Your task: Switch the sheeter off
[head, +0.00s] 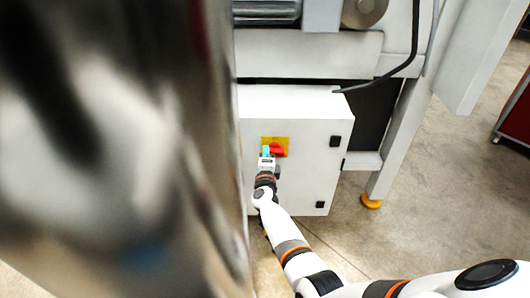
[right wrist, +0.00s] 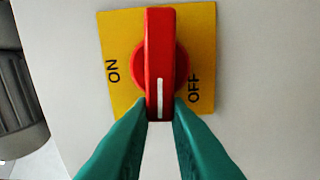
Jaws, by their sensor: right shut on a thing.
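The sheeter's red rotary switch (head: 278,150) sits on a yellow plate on the front of a white control box (head: 305,170). In the right wrist view the red handle (right wrist: 160,50) stands upright in the picture, its white mark at the lower end. ON is printed on the yellow plate (right wrist: 122,40) to its left and OFF to its right; the mark points at neither word. My right gripper (right wrist: 160,112) has its teal fingers shut on the handle's lower end. It also shows in the head view (head: 266,155). My left gripper is not in view.
A large blurred shiny shape (head: 110,150) fills the left of the head view and hides what is behind it. A black cable (head: 412,50) runs above the box to the right. A machine leg (head: 395,150) stands right of the box, with open floor beyond.

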